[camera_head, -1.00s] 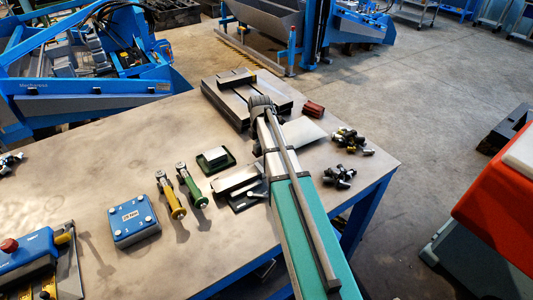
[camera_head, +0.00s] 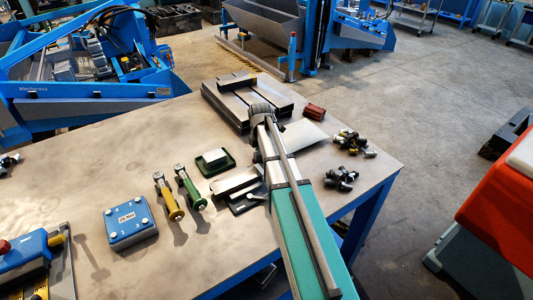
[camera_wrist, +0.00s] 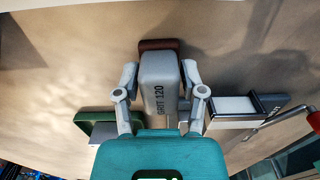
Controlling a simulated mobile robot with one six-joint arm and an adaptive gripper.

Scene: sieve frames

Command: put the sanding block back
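The sanding block is a grey, rounded bar marked GRIT 120 (camera_wrist: 157,85) in the wrist view. It lies lengthwise between the two fingers of my gripper (camera_wrist: 160,75). The fingers are close along both its long sides and the gap is filled by it. A dark red piece (camera_wrist: 158,44) shows at its far end; I cannot tell whether it is part of the block. In the head view my arm hides the fingers and most of what they hold. A green tray (camera_head: 228,163) with a pale block in it lies left of my gripper.
A grey slotted fixture (camera_head: 220,104) stands behind my gripper. A dark red block (camera_head: 315,112) and several bolts (camera_head: 345,142) lie to the right. Two clamps (camera_head: 172,203), a blue box (camera_head: 117,226) and a metal holder (camera_head: 238,180) lie left of my arm.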

